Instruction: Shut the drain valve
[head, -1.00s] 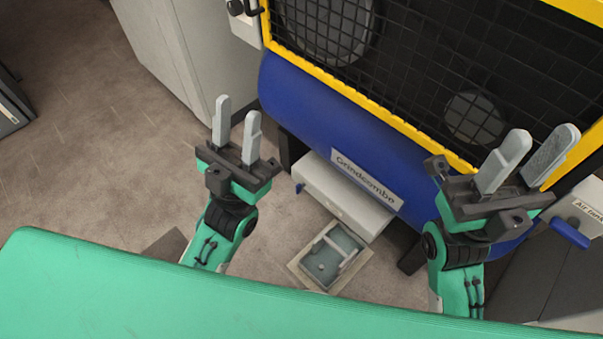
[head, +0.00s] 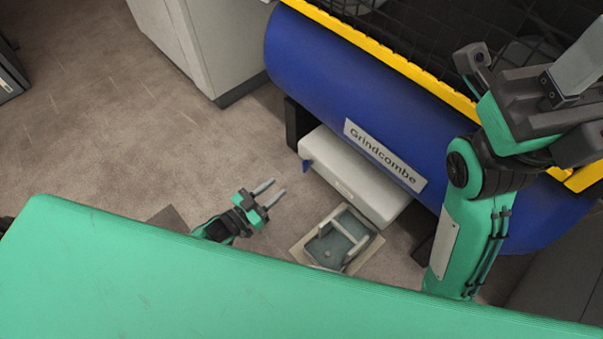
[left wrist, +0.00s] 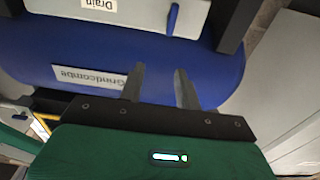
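The drain valve shows as a small blue handle (head: 306,166) at the left end of a white box (head: 352,178) under the blue tank. In the left wrist view the blue handle (left wrist: 172,18) stands out from the pale box near a "Drain" label (left wrist: 98,4). My left gripper (head: 277,190) is low, left of and nearer than the handle, apart from it. Its fingers (left wrist: 160,88) are apart with nothing between them. My right gripper (head: 592,62) is high at the right edge; one finger shows, the other is out of frame.
The blue tank (head: 320,75) bears a "Grindcombe" plate (head: 385,155). A grey tray (head: 325,252) lies on the floor right of my left gripper. A grey cabinet (head: 225,50) stands behind. Open floor (head: 130,140) lies to the left.

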